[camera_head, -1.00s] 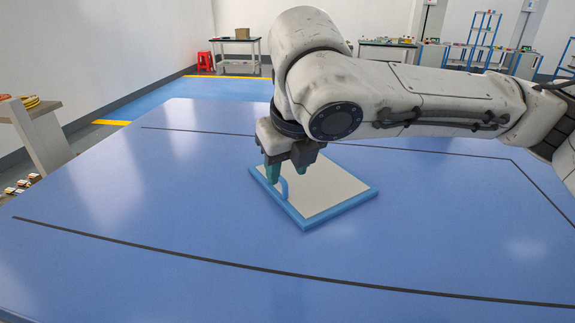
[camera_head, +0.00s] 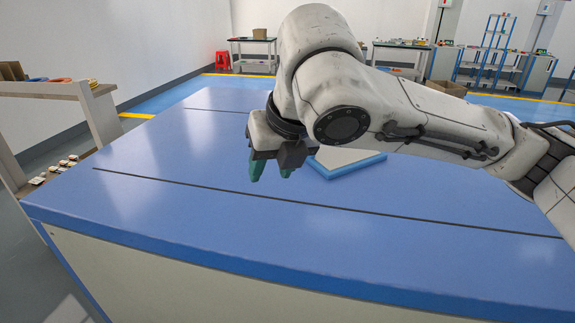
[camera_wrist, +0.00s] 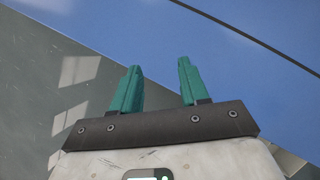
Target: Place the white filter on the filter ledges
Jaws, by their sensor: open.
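The white filter (camera_head: 341,157) with a blue frame lies flat on the blue worktop, partly hidden behind my arm in the head view. My gripper (camera_head: 271,172) hangs in front and to the left of it, apart from it. The two green fingers are open with nothing between them, as the wrist view (camera_wrist: 159,82) also shows. The filter is out of the wrist view. I do not see any filter ledges.
The blue worktop (camera_head: 160,220) is bare around the filter, with dark lines on it. Its near edge runs across the front of the head view. A shelf (camera_head: 60,90) with rings and small parts stands at the left.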

